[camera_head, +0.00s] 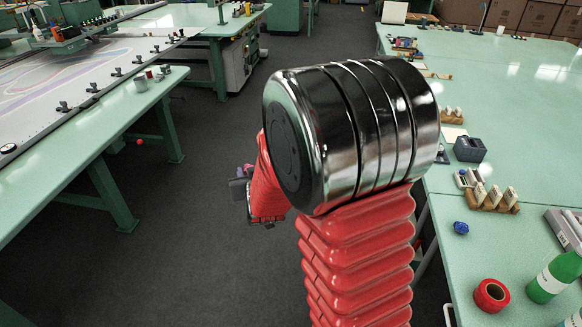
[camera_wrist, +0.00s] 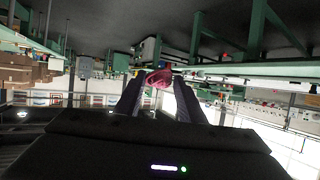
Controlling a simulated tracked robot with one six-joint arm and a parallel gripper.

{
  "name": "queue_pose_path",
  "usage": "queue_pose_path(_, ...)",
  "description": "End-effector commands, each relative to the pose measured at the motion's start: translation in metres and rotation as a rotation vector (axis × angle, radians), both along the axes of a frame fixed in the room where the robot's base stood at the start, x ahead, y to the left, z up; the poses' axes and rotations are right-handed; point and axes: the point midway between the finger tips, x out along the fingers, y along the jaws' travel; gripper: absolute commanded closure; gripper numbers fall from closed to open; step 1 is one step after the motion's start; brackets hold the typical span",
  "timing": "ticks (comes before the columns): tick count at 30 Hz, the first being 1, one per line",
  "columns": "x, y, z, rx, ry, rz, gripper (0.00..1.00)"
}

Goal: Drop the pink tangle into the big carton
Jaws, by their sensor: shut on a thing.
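My gripper (camera_wrist: 158,92) is shut on the pink tangle (camera_wrist: 159,77), which shows between the fingertips in the wrist view. In the head view my gripper (camera_head: 240,186) shows small behind my red arm, over the dark aisle floor, with a bit of the pink tangle (camera_head: 247,168) at its top. Much of the gripper is hidden there by the arm. Several brown cartons (camera_head: 503,14) stand at the back right in the head view. I cannot tell whether one of them is the big carton.
A green table (camera_head: 520,95) on the right carries a blue tangle (camera_head: 461,228), a red roll (camera_head: 491,295), a green bottle (camera_head: 556,278), a wooden rack (camera_head: 490,202) and a dark box (camera_head: 470,149). A long table (camera_head: 60,175) lies left. The aisle between is open; a red ball (camera_head: 140,142) shows beneath the left table.

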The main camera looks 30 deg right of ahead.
Motion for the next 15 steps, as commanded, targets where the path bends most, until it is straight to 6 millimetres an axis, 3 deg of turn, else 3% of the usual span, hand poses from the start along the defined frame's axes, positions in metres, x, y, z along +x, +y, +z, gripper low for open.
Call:
queue_pose_path(1,0.004,0.023,0.001,-0.001,0.0,0.052,0.85)
queue_pose_path(6,0.008,0.086,0.001,-0.001,0.0,0.198,0.85)
queue_pose_path(10,0.008,0.113,0.001,0.0,0.0,0.26,0.85)
queue_pose_path(15,0.008,0.122,0.001,0.0,0.0,0.282,0.85)
